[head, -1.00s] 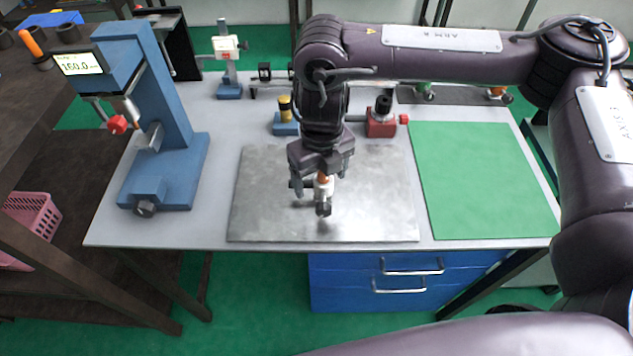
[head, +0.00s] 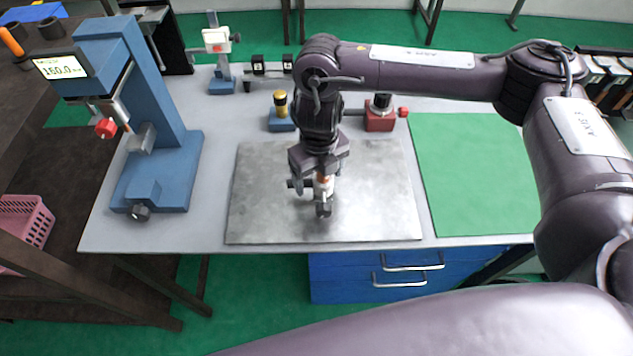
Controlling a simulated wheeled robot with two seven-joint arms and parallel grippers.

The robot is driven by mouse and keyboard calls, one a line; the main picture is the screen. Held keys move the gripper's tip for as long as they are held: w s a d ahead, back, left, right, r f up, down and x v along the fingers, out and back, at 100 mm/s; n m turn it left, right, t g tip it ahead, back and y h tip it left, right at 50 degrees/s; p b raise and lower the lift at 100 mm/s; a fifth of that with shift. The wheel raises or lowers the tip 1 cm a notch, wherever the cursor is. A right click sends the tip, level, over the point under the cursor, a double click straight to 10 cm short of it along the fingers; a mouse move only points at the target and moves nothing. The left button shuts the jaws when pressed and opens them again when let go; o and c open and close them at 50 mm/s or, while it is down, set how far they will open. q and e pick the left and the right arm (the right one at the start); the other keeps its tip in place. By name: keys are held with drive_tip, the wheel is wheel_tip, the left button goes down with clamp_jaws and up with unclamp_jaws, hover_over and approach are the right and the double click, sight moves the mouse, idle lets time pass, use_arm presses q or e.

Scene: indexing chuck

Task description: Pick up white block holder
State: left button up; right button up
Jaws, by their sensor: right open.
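My right gripper (head: 322,186) points down over the grey metal plate (head: 385,215) in the middle of the table. A small white piece with an orange band (head: 325,186) and dark parts shows right at its fingers. This may be the white block holder, but the gripper hides much of it. The gripper is open; I cannot tell whether its fingers touch the piece. Another white block (head: 216,40) sits on an upright post with a blue base at the back left, away from the gripper. My left gripper is not in view.
A blue stand (head: 165,100) with a display is at the left. A yellow-topped blue fixture (head: 281,118) and a red fixture (head: 380,118) stand behind the plate. A green mat (head: 475,175) lies clear at the right. A pink basket (head: 28,218) is at far left.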

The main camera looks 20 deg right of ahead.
drive_tip(key=shift+s+f, duration=0.1)
drive_tip(key=shift+f, duration=0.7)
drive_tip(key=c, duration=1.5)
drive_tip(key=shift+c, duration=0.5)
drive_tip(key=shift+r, duration=0.1)
